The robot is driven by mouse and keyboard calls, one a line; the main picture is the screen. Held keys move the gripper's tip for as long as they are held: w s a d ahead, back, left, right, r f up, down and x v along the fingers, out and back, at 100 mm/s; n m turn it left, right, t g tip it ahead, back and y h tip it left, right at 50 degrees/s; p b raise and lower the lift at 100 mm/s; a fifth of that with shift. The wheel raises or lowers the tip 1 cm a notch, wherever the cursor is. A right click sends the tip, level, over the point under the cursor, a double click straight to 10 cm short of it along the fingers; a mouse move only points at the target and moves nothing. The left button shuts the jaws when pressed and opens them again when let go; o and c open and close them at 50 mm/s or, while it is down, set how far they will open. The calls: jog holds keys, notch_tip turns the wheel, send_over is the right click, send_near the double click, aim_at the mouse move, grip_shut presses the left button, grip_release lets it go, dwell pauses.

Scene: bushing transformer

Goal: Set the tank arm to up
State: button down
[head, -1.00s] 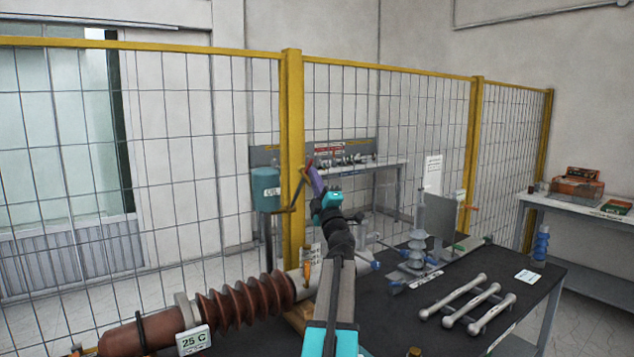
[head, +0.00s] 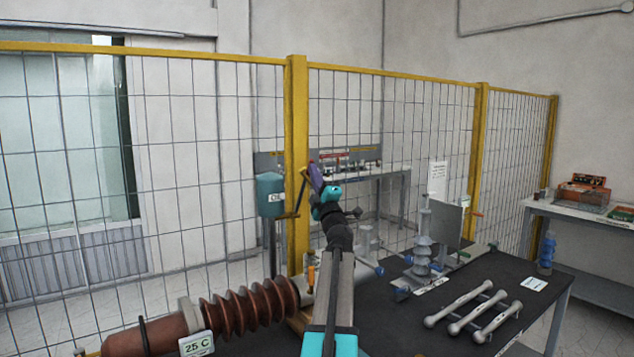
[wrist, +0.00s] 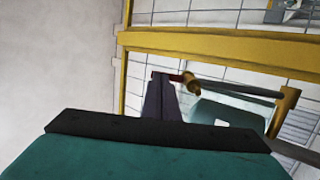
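The teal oil tank (head: 270,196) stands left of the yellow fence post in the head view. Its thin crank-like arm (head: 298,205) runs out low on the tank's right and then rises to a reddish end. My gripper (head: 317,180), with purple fingers, is at the upper end of this arm. In the wrist view, a brass-coloured knob (wrist: 191,82) on a grey rod is close beside the tip of a dark purple finger (wrist: 160,98). The tank (wrist: 218,110) is partly hidden behind my gripper. Whether the fingers touch or enclose the knob is unclear.
A yellow mesh fence post (head: 297,150) stands close behind my gripper. A dark bench (head: 400,325) at right holds grey bars (head: 485,308) and an insulator (head: 422,250). A large brown bushing (head: 240,308) lies at the lower left.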

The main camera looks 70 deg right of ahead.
jog(key=shift+w+d+r, duration=0.1)
jog(key=shift+w+r, duration=0.05)
jog(key=shift+r, duration=0.1)
jog(key=shift+f, duration=0.1)
jog(key=s+r+b+v, duration=0.1)
jog(key=b+v, duration=0.2)
jog(key=v, duration=1)
jog(key=shift+s+a+r, duration=0.2)
jog(key=shift+s+a, duration=0.05)
jog(key=shift+a, duration=0.35)
dwell(0.5)
